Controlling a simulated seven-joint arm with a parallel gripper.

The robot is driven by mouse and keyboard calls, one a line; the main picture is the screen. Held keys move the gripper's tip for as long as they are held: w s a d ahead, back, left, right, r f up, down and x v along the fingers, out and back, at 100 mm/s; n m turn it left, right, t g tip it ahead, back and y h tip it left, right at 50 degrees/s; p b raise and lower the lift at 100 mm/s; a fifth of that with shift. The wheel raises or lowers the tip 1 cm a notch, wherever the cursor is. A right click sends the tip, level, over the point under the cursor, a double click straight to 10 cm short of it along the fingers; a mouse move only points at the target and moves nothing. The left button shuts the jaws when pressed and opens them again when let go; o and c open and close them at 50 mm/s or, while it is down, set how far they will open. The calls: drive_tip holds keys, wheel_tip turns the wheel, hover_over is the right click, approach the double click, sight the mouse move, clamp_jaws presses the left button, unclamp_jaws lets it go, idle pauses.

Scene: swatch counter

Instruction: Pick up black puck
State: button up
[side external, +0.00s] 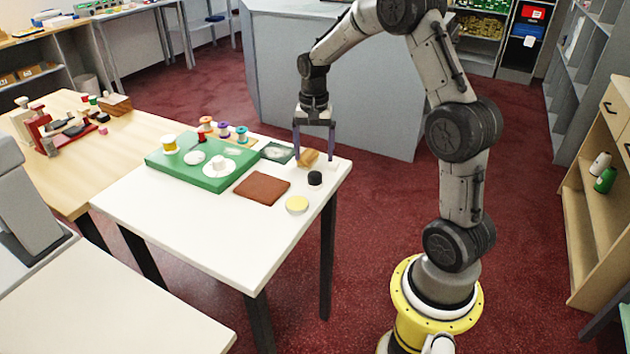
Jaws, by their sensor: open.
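The black puck (315,178) is a small dark cylinder on the white table (190,228), near its right edge. My gripper (314,158) points down over the right end of the table, behind and above the puck in the side external view. Its two fingers are apart. A small tan wooden block (308,158) shows between and just below the fingers. I cannot tell whether the fingers touch it. The puck stands apart from the fingers, just in front of the block.
A green board (165,163) holds white discs and a yellow spool. Several coloured spools (223,131) stand behind it, beside a dark square dish (277,152). The table's front is clear.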

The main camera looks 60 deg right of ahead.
sight(315, 174)
drive_tip(key=f, duration=0.7)
drive_tip(key=shift+s+a+f, duration=0.1)
drive_tip(key=shift+s+a, duration=0.1)
drive_tip(key=shift+s, duration=0.05)
clamp_jaws()
